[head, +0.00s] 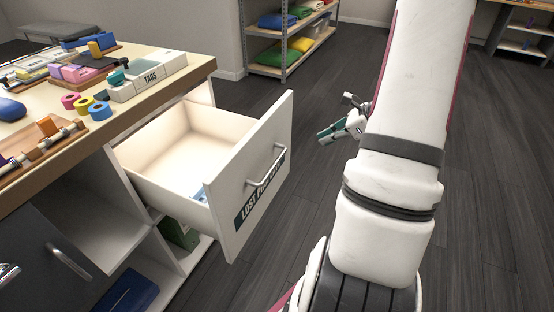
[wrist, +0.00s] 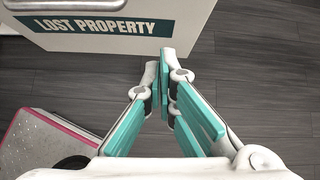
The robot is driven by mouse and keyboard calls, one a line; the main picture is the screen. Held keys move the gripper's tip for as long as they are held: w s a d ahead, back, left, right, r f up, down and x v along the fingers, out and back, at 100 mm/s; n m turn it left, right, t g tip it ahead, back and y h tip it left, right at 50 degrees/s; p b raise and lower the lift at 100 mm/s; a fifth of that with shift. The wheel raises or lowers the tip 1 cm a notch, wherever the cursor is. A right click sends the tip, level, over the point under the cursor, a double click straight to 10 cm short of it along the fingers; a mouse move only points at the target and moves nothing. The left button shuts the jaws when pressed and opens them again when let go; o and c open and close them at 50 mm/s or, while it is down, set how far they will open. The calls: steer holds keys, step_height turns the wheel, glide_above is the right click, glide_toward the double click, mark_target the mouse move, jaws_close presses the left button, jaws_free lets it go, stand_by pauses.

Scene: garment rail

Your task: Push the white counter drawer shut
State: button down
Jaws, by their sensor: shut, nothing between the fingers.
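The white counter drawer (head: 258,180) stands well open from the counter in the head view. Its front has a silver bar handle (head: 266,166) and a dark green label; a small blue thing (head: 201,195) lies inside. My gripper (head: 331,135) is to the right of the drawer front, apart from it, with its teal fingers together. In the wrist view, the drawer front (wrist: 185,30) with its "LOST PROPERTY" label (wrist: 98,27) fills the top left. My gripper (wrist: 165,55) is shut and empty, its fingertips near the drawer front's lower edge in the picture; I cannot tell the gap.
The wooden countertop (head: 195,72) holds tape rolls, a TAGS box (head: 147,78) and trays. Open cubbies and a dark grey door (head: 50,255) with a handle are below. A metal shelf (head: 285,60) with folded cloths stands at the back. Dark floor (head: 500,180) is clear at right.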

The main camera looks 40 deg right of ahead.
steer(key=w+r+b+x, duration=0.1)
steer(key=b+x, duration=0.2)
steer(key=x, duration=1)
steer(key=shift+f+m, duration=0.2)
steer(key=shift+m, duration=0.1)
steer(key=shift+w, duration=0.25)
steer(key=w+a, duration=0.3)
steer(key=w, duration=0.6)
steer(key=w+a, duration=0.4)
steer(key=w, duration=0.5)
steer(key=w+a, duration=0.3)
steer(key=w, duration=0.7)
steer(key=shift+a, duration=0.25)
steer(key=shift+r, duration=0.1)
